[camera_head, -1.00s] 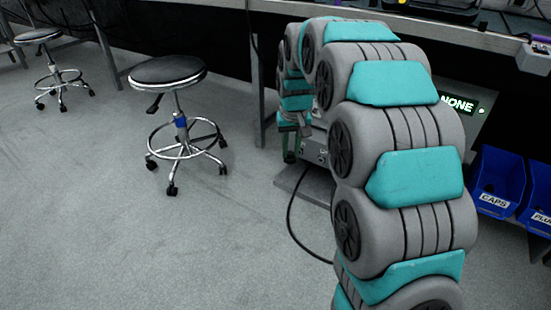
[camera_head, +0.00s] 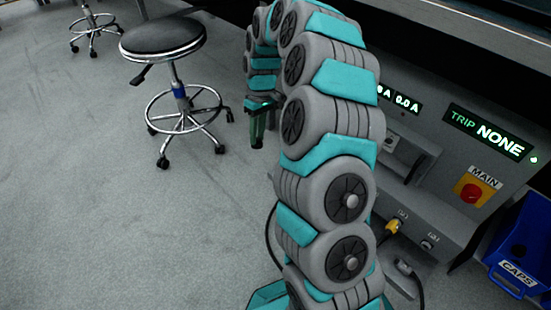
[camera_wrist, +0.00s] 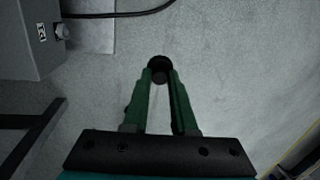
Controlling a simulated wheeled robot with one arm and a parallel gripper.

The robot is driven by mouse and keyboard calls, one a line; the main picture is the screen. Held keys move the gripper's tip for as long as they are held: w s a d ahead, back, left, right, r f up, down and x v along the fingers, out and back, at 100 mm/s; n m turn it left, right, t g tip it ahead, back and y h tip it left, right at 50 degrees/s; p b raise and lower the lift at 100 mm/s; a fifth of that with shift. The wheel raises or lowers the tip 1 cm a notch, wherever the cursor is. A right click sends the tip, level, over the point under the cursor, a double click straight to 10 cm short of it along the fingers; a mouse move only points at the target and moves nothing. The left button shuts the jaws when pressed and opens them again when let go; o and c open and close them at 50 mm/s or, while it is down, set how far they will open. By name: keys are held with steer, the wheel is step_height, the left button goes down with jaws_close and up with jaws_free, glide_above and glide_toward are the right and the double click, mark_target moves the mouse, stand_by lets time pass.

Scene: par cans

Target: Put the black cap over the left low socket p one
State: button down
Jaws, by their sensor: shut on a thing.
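My gripper (camera_head: 257,140) hangs fingers-down over open floor, left of the grey cabinet in the head view. In the wrist view its green fingers (camera_wrist: 160,78) are shut on a small round black cap (camera_wrist: 159,63) at their tips. The cabinet's low front (camera_head: 440,225) has small labelled sockets. A yellow plug or cap (camera_head: 392,227) is at one, and another dark socket (camera_head: 428,243) is to its right. Their labels are too small to read surely. My arm hides the cabinet's left part, so I cannot pick out p one.
A blue CAPS bin (camera_head: 525,250) stands at the right. The cabinet carries a TRIP NONE display (camera_head: 490,133) and a red-and-yellow MAIN switch (camera_head: 474,192). A stool (camera_head: 163,40) stands at the left. The wrist view shows a grey box (camera_wrist: 30,40) with a cable. Floor between is clear.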

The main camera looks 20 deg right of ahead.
steer(key=s+d+f+n+g+h+p, duration=0.3)
steer(key=d+f+n+g+h, duration=0.4)
steer(key=n, duration=0.7)
steer(key=w+f+n+t+h+p, duration=0.4)
steer(key=f+n+t+h, duration=0.6)
steer(key=n+t+h, duration=0.15)
steer(key=shift+m+t, duration=0.35)
steer(key=shift+t, duration=0.1)
steer(key=x, duration=0.4)
steer(key=shift+w+d+r, duration=0.2)
steer(key=shift+d+r, duration=0.05)
steer(key=shift+r, duration=0.05)
steer(key=shift+w+d+b, duration=0.2)
steer(key=shift+d+b, duration=0.25)
steer(key=shift+b, duration=0.55)
stand_by(0.7)
steer(key=shift+b, duration=0.45)
stand_by(1.1)
steer(key=shift+w+d+b, duration=0.15)
steer(key=shift+d+b, duration=0.15)
steer(key=shift+d, duration=0.2)
stand_by(0.5)
